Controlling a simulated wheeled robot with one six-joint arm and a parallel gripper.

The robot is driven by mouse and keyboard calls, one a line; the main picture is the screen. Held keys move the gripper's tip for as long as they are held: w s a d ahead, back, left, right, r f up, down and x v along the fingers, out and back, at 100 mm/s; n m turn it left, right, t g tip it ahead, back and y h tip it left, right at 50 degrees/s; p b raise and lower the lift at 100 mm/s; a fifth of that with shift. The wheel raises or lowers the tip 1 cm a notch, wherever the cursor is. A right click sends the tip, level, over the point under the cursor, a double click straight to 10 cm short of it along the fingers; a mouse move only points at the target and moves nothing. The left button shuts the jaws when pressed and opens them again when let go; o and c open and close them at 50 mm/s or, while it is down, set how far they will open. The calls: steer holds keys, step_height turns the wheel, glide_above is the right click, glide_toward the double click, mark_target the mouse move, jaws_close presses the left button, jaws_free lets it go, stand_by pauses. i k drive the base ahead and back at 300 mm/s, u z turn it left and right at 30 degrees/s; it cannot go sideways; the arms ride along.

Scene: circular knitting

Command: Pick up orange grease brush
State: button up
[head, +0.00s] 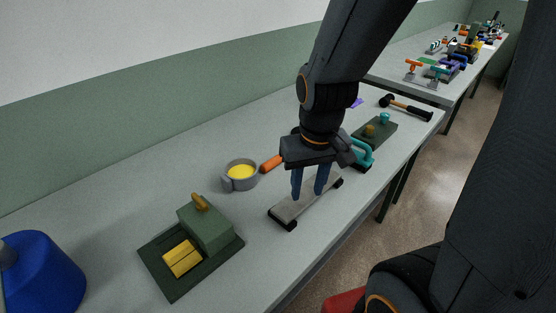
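An orange handle (271,163), which looks like the grease brush, shows just right of the grey cup with yellow contents. Its right end is hidden behind my gripper, and I cannot make out bristles. My gripper (308,193) points down with two blue fingers apart and nothing visible between them. The fingers are right of and nearer than the orange handle, over or at a flat grey bar with black ends (289,210). I cannot tell whether the fingertips touch the bar.
The grey cup (240,184) stands close left of the handle. A teal-handled tool (362,153) and a hammer (406,107) lie right. The table (120,185) is clear at back left.

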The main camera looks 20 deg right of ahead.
mark_target(277, 160)
steer(key=u, duration=3.3)
steer(key=k, duration=1.3)
steer(key=z, duration=1.25)
steer(key=i, duration=0.55)
